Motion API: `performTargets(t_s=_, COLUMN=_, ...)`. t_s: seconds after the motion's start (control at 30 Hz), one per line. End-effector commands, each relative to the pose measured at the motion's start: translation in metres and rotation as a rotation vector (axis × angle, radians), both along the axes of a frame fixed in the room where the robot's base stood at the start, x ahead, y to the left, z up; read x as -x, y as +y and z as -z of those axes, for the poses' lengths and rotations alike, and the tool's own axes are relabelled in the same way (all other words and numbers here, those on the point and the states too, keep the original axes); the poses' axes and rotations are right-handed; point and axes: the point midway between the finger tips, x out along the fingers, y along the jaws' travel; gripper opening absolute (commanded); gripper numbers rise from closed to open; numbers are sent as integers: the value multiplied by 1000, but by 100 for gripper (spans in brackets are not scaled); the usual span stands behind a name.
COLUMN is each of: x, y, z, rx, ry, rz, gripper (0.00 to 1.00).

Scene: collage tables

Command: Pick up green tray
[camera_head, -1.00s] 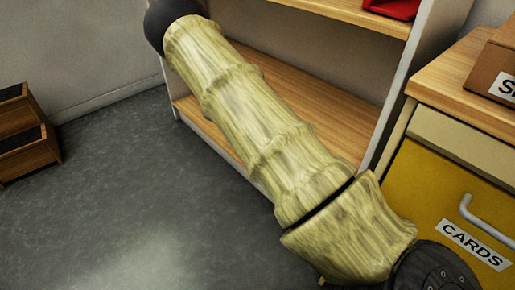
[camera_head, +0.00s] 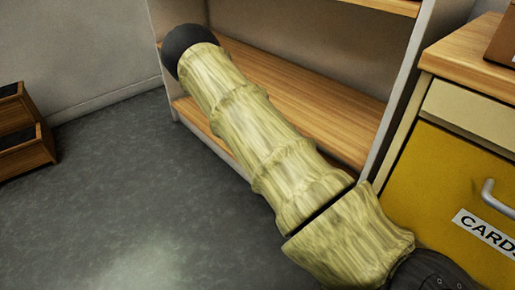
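No green tray shows in this view. My gripper is not in view. My own arm, with a pale wood-like surface, runs from the upper left to the lower right and hides part of the shelf and floor.
A white-sided shelf unit (camera_head: 320,120) with bare wooden boards stands behind my arm. A yellow-fronted cabinet (camera_head: 430,185) with a handle and a "CARDS" label is at right, with a brown box (camera_head: 503,42) on top. Wooden bins (camera_head: 25,157) stand at left. Grey floor (camera_head: 140,210) is clear.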

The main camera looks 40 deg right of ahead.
Motion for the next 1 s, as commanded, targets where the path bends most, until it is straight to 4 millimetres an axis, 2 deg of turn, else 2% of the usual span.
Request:
performTargets(t_s=0.63, x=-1, y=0, z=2, rx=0, ry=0, rz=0, gripper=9)
performTargets(t_s=0.67, x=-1, y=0, z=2, rx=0, ry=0, rz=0, gripper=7)
performTargets(t_s=0.7, x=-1, y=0, z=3, rx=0, ry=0, rz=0, gripper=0)
performTargets(t_s=1.0, x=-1, y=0, z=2, rx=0, ry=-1, rz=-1, gripper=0)
